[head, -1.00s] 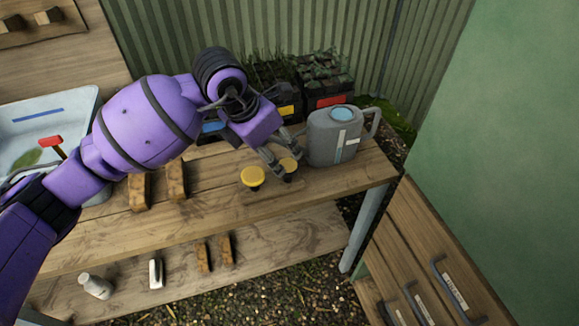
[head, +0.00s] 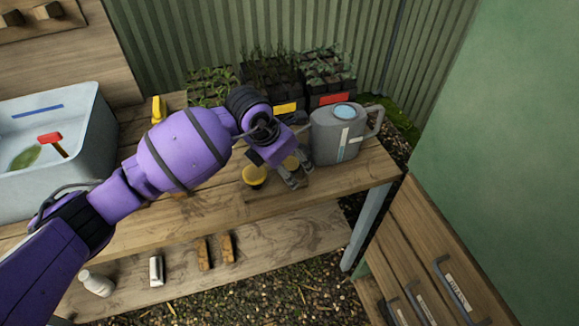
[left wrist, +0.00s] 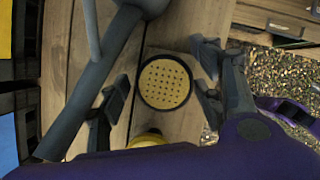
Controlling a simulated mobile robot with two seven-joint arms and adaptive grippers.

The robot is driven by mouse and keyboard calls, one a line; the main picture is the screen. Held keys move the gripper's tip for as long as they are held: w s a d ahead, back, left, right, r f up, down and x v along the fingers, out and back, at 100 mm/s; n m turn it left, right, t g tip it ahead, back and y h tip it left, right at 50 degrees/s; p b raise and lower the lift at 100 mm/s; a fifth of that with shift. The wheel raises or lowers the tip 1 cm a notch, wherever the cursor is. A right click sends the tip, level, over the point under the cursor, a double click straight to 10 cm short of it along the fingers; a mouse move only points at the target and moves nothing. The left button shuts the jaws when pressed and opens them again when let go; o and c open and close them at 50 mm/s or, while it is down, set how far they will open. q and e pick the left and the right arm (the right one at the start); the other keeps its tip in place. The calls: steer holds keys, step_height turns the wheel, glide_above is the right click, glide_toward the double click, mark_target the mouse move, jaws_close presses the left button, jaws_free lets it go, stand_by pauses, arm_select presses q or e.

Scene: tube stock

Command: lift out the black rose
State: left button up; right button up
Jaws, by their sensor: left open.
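A black-rimmed rose with a round, perforated brass-yellow face (left wrist: 166,82) is on the wooden bench. In the left wrist view it lies between my left gripper's fingers (left wrist: 163,85), with visible gaps to them. In the head view the rose (head: 291,163) is partly hidden by my left gripper (head: 298,176), which is open and low over it. A second, yellow-topped rose (head: 254,174) stands to its left; its yellow edge (left wrist: 150,138) shows at the bottom of the left wrist view. My right gripper is not in view.
A grey watering can (head: 326,143) stands close right of my gripper. A grey tube (left wrist: 92,95), apparently its spout, crosses the left wrist view beside a finger. Seedling trays (head: 329,72) stand behind. A grey basin (head: 92,150) is at left. The bench's front edge is near.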

arm_select(q)
steer(key=c, duration=1.1)
steer(key=shift+r, duration=0.1)
steer(key=shift+r, duration=0.6)
steer(key=s+d+r, duration=0.1)
steer(key=s+r, duration=1)
steer(key=s, duration=0.3)
steer(key=shift+d+r, duration=0.2)
steer(key=shift+r, duration=0.1)
